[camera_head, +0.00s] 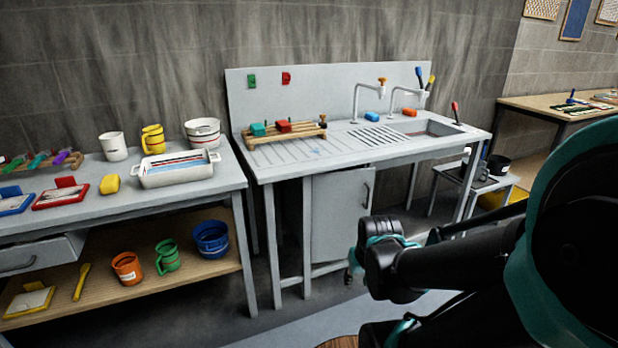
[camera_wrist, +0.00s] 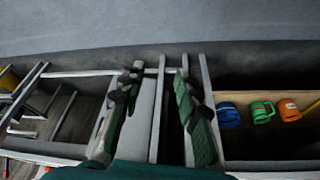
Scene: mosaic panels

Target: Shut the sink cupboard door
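The sink cupboard (camera_head: 340,215) is a grey box under the sink bench. Its door shows a dark curved handle (camera_head: 367,195) near the right edge. I cannot tell from this angle how far the door stands open. In the wrist view, my gripper (camera_wrist: 158,78) is open, its two dark green fingers apart with nothing held between them. A pale grey panel (camera_wrist: 143,115), which looks like the cupboard, shows beyond and between the fingers. I cannot tell whether they touch it. In the head view my arm covers the lower right and the gripper cannot be made out.
The sink bench (camera_head: 290,172) has thin legs beside the cupboard. A left workbench (camera_head: 110,195) carries mugs and trays, with an orange mug (camera_head: 127,268), a green mug (camera_head: 167,256) and a blue bucket (camera_head: 211,239) on its lower shelf. A low stool (camera_head: 505,182) stands right.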

